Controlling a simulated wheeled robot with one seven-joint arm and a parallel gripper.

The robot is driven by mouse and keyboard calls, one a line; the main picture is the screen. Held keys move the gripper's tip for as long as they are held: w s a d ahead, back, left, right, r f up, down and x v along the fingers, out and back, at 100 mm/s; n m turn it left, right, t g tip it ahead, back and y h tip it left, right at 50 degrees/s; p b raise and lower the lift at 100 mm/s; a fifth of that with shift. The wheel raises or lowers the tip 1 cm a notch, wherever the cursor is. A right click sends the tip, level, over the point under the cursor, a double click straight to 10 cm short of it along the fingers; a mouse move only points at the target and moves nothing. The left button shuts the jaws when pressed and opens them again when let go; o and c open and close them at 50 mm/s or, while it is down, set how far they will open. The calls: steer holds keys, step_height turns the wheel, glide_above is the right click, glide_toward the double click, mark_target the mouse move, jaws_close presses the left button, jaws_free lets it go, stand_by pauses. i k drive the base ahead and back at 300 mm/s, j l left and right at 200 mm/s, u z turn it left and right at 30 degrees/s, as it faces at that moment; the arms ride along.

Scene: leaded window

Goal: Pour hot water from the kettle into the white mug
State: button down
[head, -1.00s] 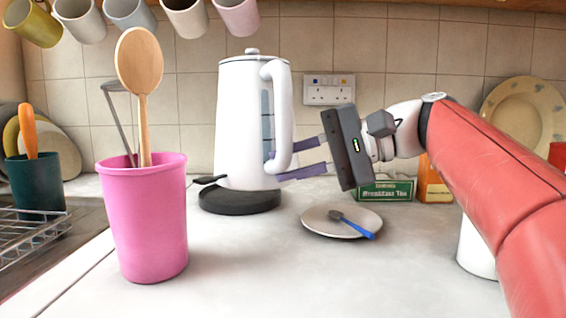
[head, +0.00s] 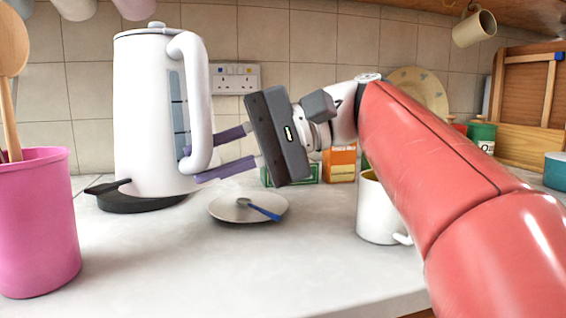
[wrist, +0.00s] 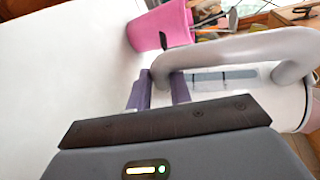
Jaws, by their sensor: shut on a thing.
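The white kettle (head: 135,110) stands upright at the left in the head view, over its black base (head: 145,203). I cannot tell whether it rests on the base or is just above it. My gripper (head: 204,158) is shut on the lower part of the kettle's handle (head: 200,100). The wrist view also shows the handle (wrist: 240,47) between my purple fingers (wrist: 160,90). The white mug (head: 377,218) stands upright on the counter to the right, beyond a small plate. My red arm partly hides its right side. Its inside is mostly hidden.
A plate (head: 222,208) with a blue-handled spoon (head: 262,212) lies between kettle and mug. A pink cup (head: 38,225) with a wooden spoon stands front left. Tea boxes (head: 340,165) stand behind. Mugs (head: 473,28) hang above. The front middle counter is clear.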

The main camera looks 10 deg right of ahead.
mark_target(377, 222)
steer(key=k, duration=2)
